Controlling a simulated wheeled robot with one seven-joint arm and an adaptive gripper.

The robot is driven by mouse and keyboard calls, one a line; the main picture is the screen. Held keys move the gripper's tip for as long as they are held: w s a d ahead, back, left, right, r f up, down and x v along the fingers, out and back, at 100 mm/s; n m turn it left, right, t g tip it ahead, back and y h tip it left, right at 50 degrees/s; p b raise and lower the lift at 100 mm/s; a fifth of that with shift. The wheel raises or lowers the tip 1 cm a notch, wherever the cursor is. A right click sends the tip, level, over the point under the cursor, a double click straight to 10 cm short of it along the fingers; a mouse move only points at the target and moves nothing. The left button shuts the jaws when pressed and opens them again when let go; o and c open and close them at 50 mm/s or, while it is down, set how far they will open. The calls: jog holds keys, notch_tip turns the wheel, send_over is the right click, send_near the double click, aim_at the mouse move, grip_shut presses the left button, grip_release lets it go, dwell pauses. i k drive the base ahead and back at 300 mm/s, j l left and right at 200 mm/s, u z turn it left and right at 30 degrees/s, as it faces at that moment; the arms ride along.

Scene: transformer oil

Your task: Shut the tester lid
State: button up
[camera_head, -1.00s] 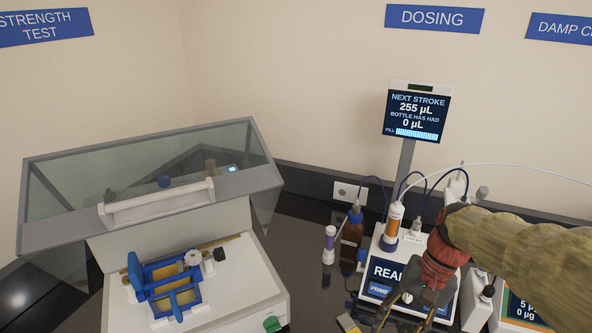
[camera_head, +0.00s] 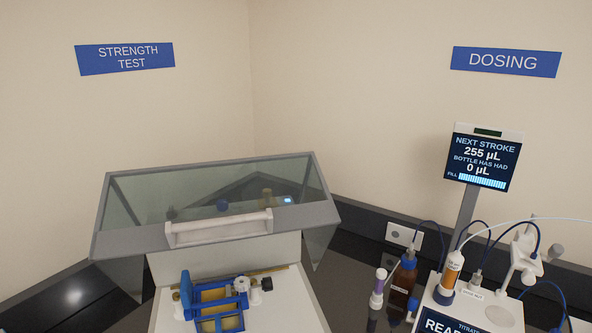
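The tester stands at the lower left in the head view. Its clear lid (camera_head: 220,195) with a grey frame is raised open, tilted up above the tester's white body (camera_head: 300,312). A pale bar handle (camera_head: 218,228) runs along the lid's near face. Below the open lid, a blue test cell (camera_head: 218,302) sits on the tester's top, cut off by the lower picture edge. My gripper is out of view, so its distance from the lid and its state are hidden.
To the right stand a brown bottle (camera_head: 403,282), a purple-banded vial (camera_head: 378,288) and the dosing unit (camera_head: 470,300) with tubing. Its display (camera_head: 483,162) stands on a post. A wall socket (camera_head: 403,235) is behind. The dark bench between tester and bottles is partly clear.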

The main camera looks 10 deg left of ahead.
aim_at(123, 243)
jog(key=j+u, duration=0.1)
jog(key=u, duration=0.7)
jog(key=i+j+u, duration=0.1)
jog(key=u, duration=0.3)
